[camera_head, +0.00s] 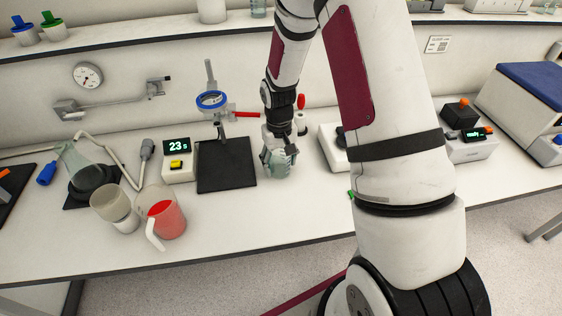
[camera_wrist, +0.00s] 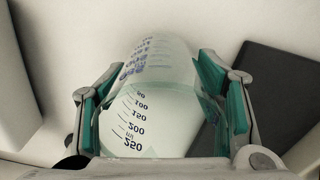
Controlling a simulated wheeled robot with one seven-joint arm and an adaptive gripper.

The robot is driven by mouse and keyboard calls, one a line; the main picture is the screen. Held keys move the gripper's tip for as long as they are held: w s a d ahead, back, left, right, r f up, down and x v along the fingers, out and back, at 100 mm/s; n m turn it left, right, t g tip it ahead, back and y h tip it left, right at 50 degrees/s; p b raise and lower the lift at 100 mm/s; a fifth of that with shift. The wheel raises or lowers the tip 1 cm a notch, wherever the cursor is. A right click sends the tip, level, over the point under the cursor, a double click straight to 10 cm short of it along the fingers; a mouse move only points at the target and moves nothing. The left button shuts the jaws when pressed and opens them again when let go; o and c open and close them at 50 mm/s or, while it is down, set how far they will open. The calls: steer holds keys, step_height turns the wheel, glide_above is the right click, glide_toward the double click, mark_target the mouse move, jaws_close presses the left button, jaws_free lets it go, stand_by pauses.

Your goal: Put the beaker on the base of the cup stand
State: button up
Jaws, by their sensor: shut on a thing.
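A clear glass beaker with printed volume marks (camera_wrist: 150,115) is held between the two green-padded fingers of my gripper (camera_wrist: 165,95). In the head view the beaker (camera_head: 280,164) is partly covered by my gripper (camera_head: 279,152). It is over or on the white bench, just right of the cup stand; I cannot tell whether it touches the bench. The cup stand has a flat black base (camera_head: 226,168), a rod and a blue ring (camera_head: 211,100). The base looks bare. A dark corner of it (camera_wrist: 270,90) shows at the right of the wrist view.
Left of the base stands a timer reading 23 s (camera_head: 178,160). Further left are a jug of red liquid (camera_head: 167,220), a pale cup (camera_head: 115,210) and a flask (camera_head: 82,165). A red-handled clamp (camera_head: 248,114) projects right from the stand. The bench front is clear.

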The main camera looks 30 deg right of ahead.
steer(key=shift+f, duration=0.15)
steer(key=o, duration=1.2)
steer(key=shift+o, duration=0.2)
